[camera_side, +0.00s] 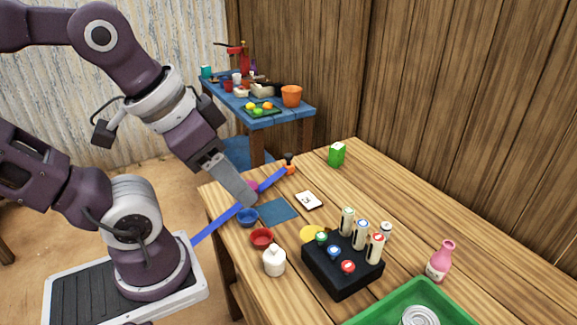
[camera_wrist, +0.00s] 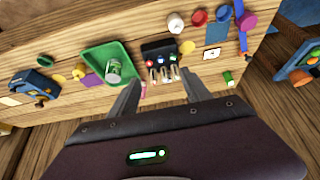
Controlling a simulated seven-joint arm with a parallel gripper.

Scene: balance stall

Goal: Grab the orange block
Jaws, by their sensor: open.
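A small orange thing (camera_side: 289,169) lies at the far left part of the wooden table in the side view, by the end of a blue strip and a small dark object. It is too small to tell for sure that it is the orange block. In the wrist view a small orange patch (camera_wrist: 246,57) shows near the table edge, right of the fingers. My gripper (camera_side: 248,197) is above the table's left end, short of the orange thing. In the wrist view my gripper (camera_wrist: 162,82) has its two fingers spread, with nothing between them.
A blue strip (camera_side: 217,226) runs behind my gripper. Blue (camera_side: 247,217) and red (camera_side: 262,238) bowls, a white bottle (camera_side: 273,262), a black rack (camera_side: 340,277) and a green tray (camera_side: 372,318) stand nearby. The table's right rear is clear.

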